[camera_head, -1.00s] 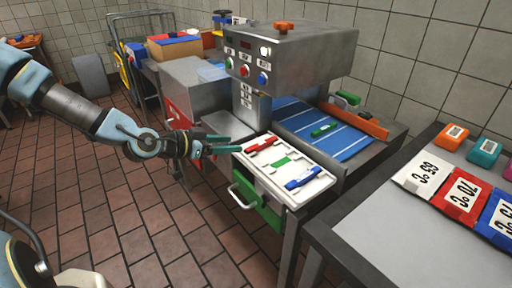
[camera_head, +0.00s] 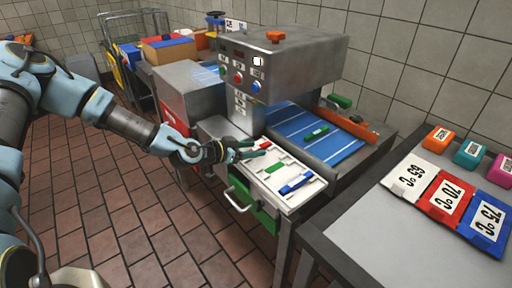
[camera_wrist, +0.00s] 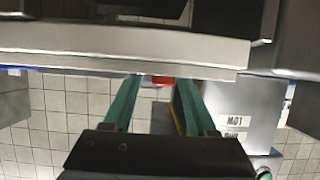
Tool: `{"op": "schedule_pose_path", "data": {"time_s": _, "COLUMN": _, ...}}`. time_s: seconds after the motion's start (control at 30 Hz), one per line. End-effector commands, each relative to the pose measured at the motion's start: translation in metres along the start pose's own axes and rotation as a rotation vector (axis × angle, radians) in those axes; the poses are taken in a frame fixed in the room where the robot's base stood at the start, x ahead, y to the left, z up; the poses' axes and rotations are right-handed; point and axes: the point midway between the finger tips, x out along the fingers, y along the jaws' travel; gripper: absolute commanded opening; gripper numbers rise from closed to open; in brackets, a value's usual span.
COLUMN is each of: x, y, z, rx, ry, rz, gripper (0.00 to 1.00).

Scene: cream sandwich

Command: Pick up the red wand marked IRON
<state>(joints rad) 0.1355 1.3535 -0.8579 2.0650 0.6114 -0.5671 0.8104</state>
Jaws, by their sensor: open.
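The red wand (camera_head: 264,145) lies at the far left end of the white tray (camera_head: 310,196), mostly hidden behind my gripper (camera_head: 260,149) in the head view. No lettering on it can be read. In the wrist view, a small red piece (camera_wrist: 163,80) shows between the two teal fingertips of my gripper (camera_wrist: 158,87), partly covered by a grey metal edge. The fingers are apart with nothing between them, just above or beside the wand; I cannot tell the exact gap. A green wand (camera_head: 275,168) and a blue wand (camera_head: 296,184) lie on the same tray.
The grey machine with buttons (camera_head: 265,65) stands behind the tray. Another green wand (camera_head: 317,132) lies on the blue belt (camera_head: 335,145). A green drawer with a metal handle (camera_head: 262,213) is below the tray.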

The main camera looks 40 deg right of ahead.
Motion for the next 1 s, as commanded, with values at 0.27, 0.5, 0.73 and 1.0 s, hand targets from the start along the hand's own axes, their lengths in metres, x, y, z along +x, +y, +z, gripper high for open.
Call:
{"op": "schedule_pose_path", "data": {"time_s": 0.27, "x": 0.0005, "y": -0.0004, "z": 0.0005, "rx": 0.000, "ry": 0.000, "rz": 0.000, "gripper": 0.50}}
{"op": "schedule_pose_path", "data": {"time_s": 0.5, "x": 0.0004, "y": -0.0004, "z": 0.0004, "rx": 0.000, "ry": 0.000, "rz": -0.001, "gripper": 0.23}}
{"op": "schedule_pose_path", "data": {"time_s": 0.73, "x": 0.0003, "y": -0.0004, "z": 0.0003, "rx": 0.000, "ry": 0.000, "rz": 0.000, "gripper": 0.00}}
{"op": "schedule_pose_path", "data": {"time_s": 1.0, "x": 0.0003, "y": -0.0005, "z": 0.0002, "rx": 0.000, "ry": 0.000, "rz": -0.001, "gripper": 0.00}}
